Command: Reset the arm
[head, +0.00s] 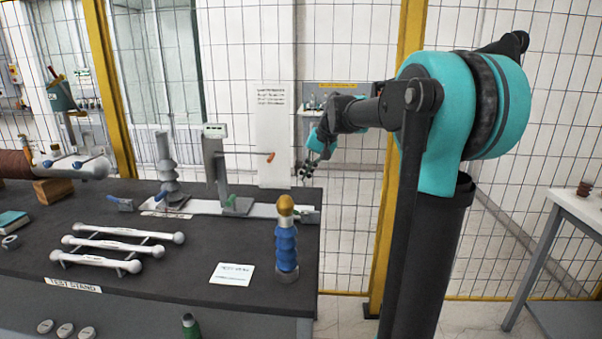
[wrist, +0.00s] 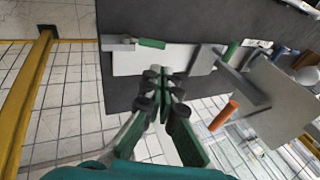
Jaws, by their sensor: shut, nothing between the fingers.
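My arm reaches out over the back right edge of the dark test bench in the head view. My gripper (head: 308,172) hangs at its end, near the bench's back right corner. In the wrist view my gripper (wrist: 163,90) has its fingers close together, shut with nothing between them. It is above the edge of the bench (wrist: 180,25), with a white rail plate (wrist: 135,62) with a green handle beyond the fingertips. An orange handle (wrist: 224,115) is to the right of the fingers in the wrist view.
The bench (head: 190,270) holds a blue ribbed bushing with a yellow top (head: 286,240), a grey ribbed bushing (head: 168,170), a grey upright device (head: 217,165), white rods (head: 115,243) and a card (head: 232,274). A yellow post (head: 392,200) and mesh fence stand behind. A white table (head: 570,210) is at right.

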